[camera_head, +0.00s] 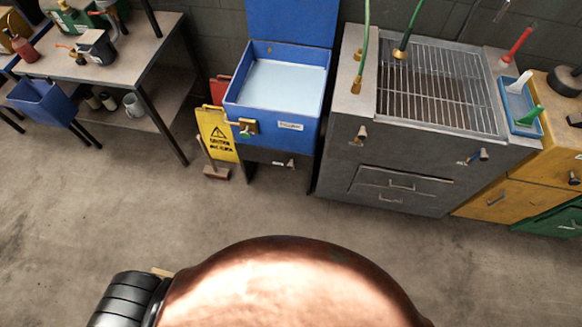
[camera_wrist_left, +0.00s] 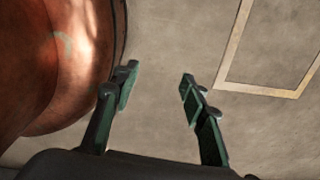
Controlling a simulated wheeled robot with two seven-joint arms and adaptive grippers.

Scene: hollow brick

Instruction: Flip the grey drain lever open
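The drain lever is too small to pick out for sure. A small pale grey fitting (camera_head: 284,163) shows under the blue basin (camera_head: 230,110) on its dark lower front. A brass valve with a green part (camera_head: 245,129) is on the basin's front left. My left gripper (camera_wrist_left: 160,77) is open and empty above bare floor in the left wrist view, far from these fittings. My right gripper is in neither view.
A yellow caution sign (camera_head: 217,133) and a brush (camera_head: 216,173) stand just left of the basin. A workbench (camera_head: 135,60) is at the left. Yellow cabinets (camera_head: 500,203) are at the right. The concrete floor in front is clear.

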